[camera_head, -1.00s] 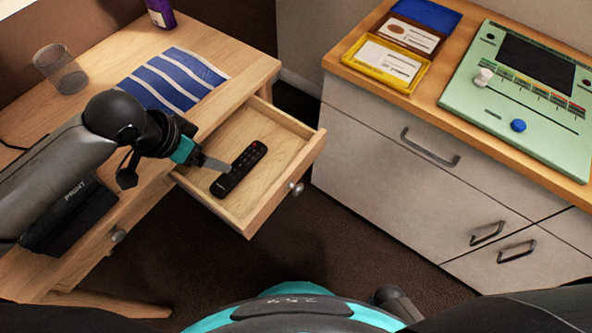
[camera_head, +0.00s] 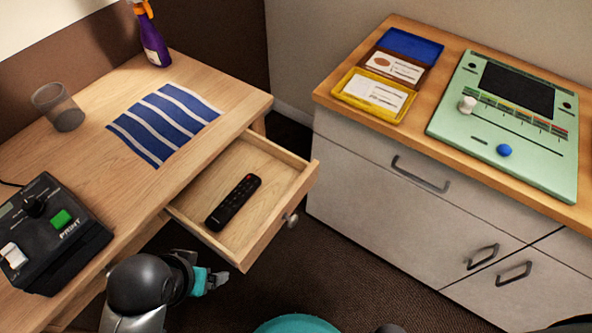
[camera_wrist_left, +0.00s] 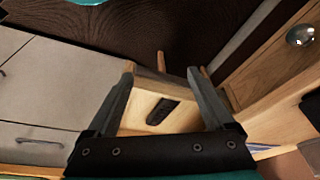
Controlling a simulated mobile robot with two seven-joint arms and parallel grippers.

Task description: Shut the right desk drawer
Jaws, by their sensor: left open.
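The right desk drawer (camera_head: 283,208) is pulled out from the wooden desk, its round metal knob (camera_head: 291,220) on the front panel. A black remote control (camera_head: 233,201) lies inside it. My left gripper (camera_head: 217,281) is open and empty, beside the drawer's near left side and short of its front panel in the head view. In the left wrist view, the drawer (camera_wrist_left: 139,108) and the remote (camera_wrist_left: 162,111) show between the open fingers (camera_wrist_left: 160,85). I cannot tell whether a finger touches the drawer. My right gripper is not in view.
On the desk (camera_head: 95,98) stand a glass (camera_head: 58,106), a purple spray bottle (camera_head: 152,40), a striped cloth (camera_head: 165,122) and a black button box (camera_head: 50,235). A grey cabinet (camera_head: 370,185) stands to the right, with dark floor between.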

